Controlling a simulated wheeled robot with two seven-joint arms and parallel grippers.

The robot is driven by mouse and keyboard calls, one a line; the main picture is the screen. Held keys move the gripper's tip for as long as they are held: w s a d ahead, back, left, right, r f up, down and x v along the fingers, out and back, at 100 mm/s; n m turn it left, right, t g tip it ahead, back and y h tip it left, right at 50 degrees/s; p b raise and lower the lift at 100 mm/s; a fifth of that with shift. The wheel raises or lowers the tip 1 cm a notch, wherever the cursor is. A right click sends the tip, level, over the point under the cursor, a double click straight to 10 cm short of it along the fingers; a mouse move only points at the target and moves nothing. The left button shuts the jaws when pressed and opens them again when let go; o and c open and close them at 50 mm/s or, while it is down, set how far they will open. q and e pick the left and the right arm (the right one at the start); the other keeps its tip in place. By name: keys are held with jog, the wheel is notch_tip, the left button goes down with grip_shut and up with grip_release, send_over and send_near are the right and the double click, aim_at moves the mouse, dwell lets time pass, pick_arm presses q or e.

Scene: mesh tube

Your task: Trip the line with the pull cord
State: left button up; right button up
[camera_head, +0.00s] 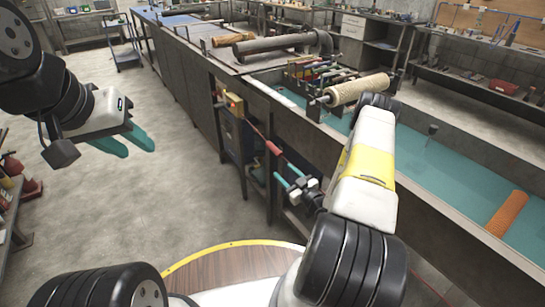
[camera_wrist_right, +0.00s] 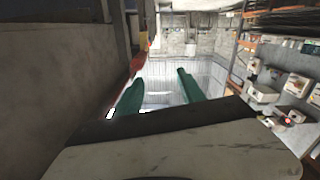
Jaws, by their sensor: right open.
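The pull cord (camera_head: 256,130) is a thin red line along the side of the long bench. It runs from a yellow and red switch box (camera_head: 235,104) down to a thicker red piece (camera_head: 272,148). My right gripper (camera_head: 284,172) is open, with its teal fingers close to this red piece; I cannot tell whether they touch it. In the right wrist view the open fingers (camera_wrist_right: 160,80) have a red strip (camera_wrist_right: 137,65) beside and beyond the left finger. My left gripper (camera_head: 139,150) is open and empty over the floor at the left, far from the cord.
The long bench (camera_head: 186,88) has open shelves below, near my right gripper. A mesh roll (camera_head: 358,89) lies on top, and an orange tube (camera_head: 507,213) rests in the teal trough (camera_head: 433,160).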

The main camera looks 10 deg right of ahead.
jog(key=shift+v, duration=0.8)
